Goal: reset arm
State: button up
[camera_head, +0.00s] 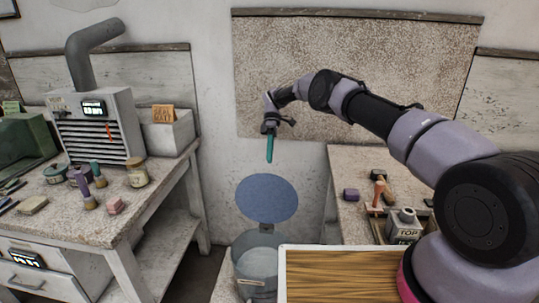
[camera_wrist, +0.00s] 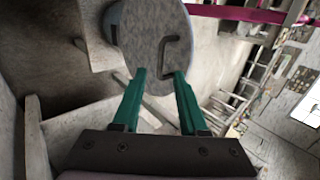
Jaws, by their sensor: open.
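My gripper (camera_head: 270,148) hangs at the end of my outstretched arm, in front of the speckled wall panel in the head view. Its teal fingers point down, above a blue round lid (camera_head: 266,198). In the wrist view my gripper (camera_wrist: 160,80) shows two teal fingers spread apart with nothing between them. Beyond the fingertips is a grey round disc (camera_wrist: 155,40) with a bent handle; I cannot tell whether it is the same lid.
A metal bin (camera_head: 258,262) stands below the blue lid. A cluttered workbench (camera_head: 75,225) with a grey vented box (camera_head: 98,128) is at left. A right-hand table (camera_head: 350,170) holds small tools. A wooden-topped surface (camera_head: 340,275) is in front.

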jog(key=shift+w+r, duration=0.2)
jog(key=shift+r, duration=0.05)
jog(key=d+r+m+t, duration=0.2)
jog(key=d+r, duration=0.1)
jog(key=r, duration=0.7)
jog(key=d+r+m+t, duration=0.1)
jog(key=d+r, duration=0.2)
jog(key=r, duration=0.7)
jog(key=s+d+r+m+t, duration=0.2)
jog(key=s+d+r, duration=0.15)
jog(key=r, duration=0.35)
jog(key=s+d+r+m+t, duration=0.2)
jog(key=s+d+r+m, duration=0.15)
jog(key=r, duration=0.35)
jog(key=s+d+r+m+t+y, duration=0.1)
jog(key=s+d+r+m+t, duration=0.15)
jog(key=s+d+r, duration=0.35)
jog(key=s+d+r+m+t, duration=0.1)
jog(key=s+d+r+m, duration=0.2)
jog(key=s, duration=0.4)
jog(key=s+d+f+m+t, duration=0.2)
jog(key=s+d+m, duration=0.1)
jog(key=s, duration=0.4)
jog(key=s+d+f+m+t, duration=0.2)
jog(key=s+d+m+t, duration=0.1)
jog(key=s, duration=0.4)
jog(key=shift+s+d+f+m, duration=0.3)
jog(key=shift+s+m, duration=0.1)
jog(key=shift+m, duration=0.2)
